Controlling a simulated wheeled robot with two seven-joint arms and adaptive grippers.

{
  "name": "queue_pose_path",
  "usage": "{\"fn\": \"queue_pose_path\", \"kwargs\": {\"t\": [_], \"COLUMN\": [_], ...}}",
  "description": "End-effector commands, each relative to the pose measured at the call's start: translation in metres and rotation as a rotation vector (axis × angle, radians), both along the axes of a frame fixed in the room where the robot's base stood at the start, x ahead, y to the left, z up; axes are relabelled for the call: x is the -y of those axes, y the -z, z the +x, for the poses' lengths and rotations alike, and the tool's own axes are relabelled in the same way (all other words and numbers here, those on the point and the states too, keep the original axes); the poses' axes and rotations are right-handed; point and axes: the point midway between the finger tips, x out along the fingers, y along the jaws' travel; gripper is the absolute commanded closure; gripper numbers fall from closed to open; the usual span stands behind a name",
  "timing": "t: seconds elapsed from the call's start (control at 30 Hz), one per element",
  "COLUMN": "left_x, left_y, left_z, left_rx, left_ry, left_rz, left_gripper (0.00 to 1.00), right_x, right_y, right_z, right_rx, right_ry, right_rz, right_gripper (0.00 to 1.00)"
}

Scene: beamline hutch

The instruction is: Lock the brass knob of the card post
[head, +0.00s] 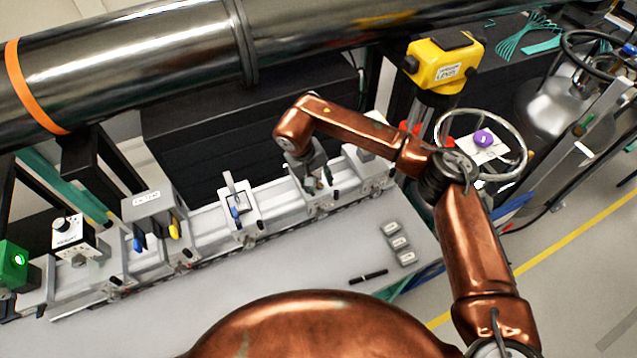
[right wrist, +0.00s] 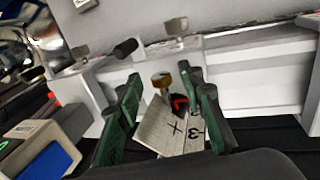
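The right gripper (head: 318,182) points down over a carrier on the white rail, at the middle right of the head view. In the right wrist view its green-padded fingers (right wrist: 160,100) stand apart. Between them is a small brass knob (right wrist: 161,81), with a red and black mark just beside it. A pale card or scale plate (right wrist: 168,128) with plus and minus marks lies below the knob, also between the fingers. I cannot tell whether a finger touches the knob. In the head view the gripper and arm mostly hide the card post. My left gripper is out of view.
Other carriers on the rail hold a blue-levered unit (head: 238,207) and a grey box (head: 153,208). Small grey blocks (head: 398,242) and a black pen (head: 368,276) lie on the table. A yellow device (head: 444,62) and handwheel (head: 525,150) stand right. A large pipe (head: 140,50) crosses behind.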

Motion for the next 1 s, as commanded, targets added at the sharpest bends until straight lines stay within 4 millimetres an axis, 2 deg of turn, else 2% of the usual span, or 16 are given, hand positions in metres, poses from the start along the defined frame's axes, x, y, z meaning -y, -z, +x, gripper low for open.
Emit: {"fn": "queue_pose_path", "kwargs": {"t": [0.1, 0.27, 0.53, 0.77, 1.0], "left_x": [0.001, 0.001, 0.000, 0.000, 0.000], "left_y": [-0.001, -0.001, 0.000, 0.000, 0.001], "left_z": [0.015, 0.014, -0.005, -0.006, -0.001], "left_rx": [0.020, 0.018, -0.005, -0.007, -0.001], "left_ry": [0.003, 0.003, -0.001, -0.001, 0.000], "left_rz": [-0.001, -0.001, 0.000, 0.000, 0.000], "left_gripper": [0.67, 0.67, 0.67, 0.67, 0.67], "right_x": [0.000, -0.001, -0.001, -0.001, -0.001], "right_y": [0.002, 0.002, 0.002, 0.002, 0.002], "right_z": [0.000, 0.000, 0.000, 0.000, 0.000], "right_rx": [0.000, 0.000, 0.000, 0.000, -0.002], "right_ry": [-0.001, -0.002, -0.002, -0.002, -0.002], "right_rz": [0.000, 0.000, 0.000, 0.000, 0.004], "right_gripper": [0.65, 0.65, 0.83, 0.99, 1.00]}}
